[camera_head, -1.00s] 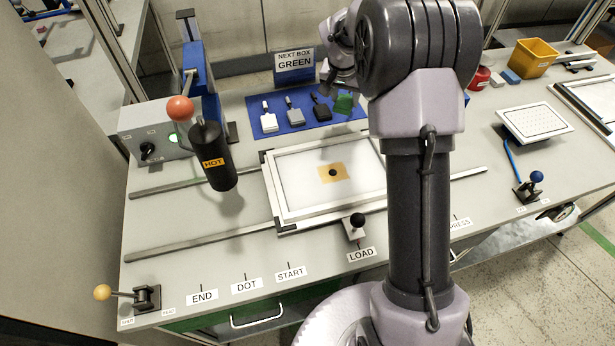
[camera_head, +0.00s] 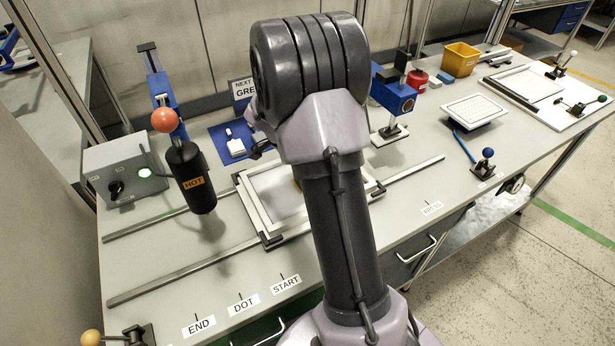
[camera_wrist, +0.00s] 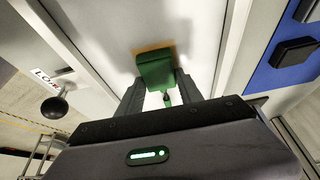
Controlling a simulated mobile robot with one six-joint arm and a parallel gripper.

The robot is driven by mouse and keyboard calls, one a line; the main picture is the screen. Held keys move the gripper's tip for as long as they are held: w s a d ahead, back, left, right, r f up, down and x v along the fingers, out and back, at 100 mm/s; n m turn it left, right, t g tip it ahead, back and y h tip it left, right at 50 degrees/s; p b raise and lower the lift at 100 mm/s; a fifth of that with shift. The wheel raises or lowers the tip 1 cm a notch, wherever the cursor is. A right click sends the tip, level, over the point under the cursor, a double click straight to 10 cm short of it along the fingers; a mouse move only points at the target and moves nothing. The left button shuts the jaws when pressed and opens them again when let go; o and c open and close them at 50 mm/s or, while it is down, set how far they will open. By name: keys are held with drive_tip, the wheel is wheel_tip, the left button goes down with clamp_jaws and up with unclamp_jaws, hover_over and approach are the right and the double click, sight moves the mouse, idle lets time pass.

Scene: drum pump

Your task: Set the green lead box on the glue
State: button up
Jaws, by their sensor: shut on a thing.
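My gripper (camera_wrist: 160,92) is shut on the green lead box (camera_wrist: 155,68) in the wrist view, with a finger on each side of it. The box is over the tan square (camera_wrist: 143,48) on the white panel, whose edge shows behind it. I cannot tell whether the box touches the square. The black dot of glue is hidden. In the head view my arm hides the gripper and the green box, and only a sliver of the tan square (camera_head: 296,185) shows beside it.
The white-framed panel (camera_head: 262,222) lies across two rails. The blue mat (camera_wrist: 265,80) with dark boxes is beside it. A black HOT cylinder (camera_head: 192,180) with an orange ball stands left. A blue press (camera_head: 393,92) stands right. A black-knobbed lever (camera_wrist: 54,107) is near the LOAD label.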

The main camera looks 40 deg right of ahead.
drive_tip(key=shift+r, duration=0.1)
drive_tip(key=shift+f, duration=0.2)
drive_tip(key=o, duration=1.4)
drive_tip(key=shift+r, duration=0.15)
drive_tip(key=p+v, duration=0.4)
drive_tip(key=v, duration=0.8)
drive_tip(key=shift+a, duration=0.15)
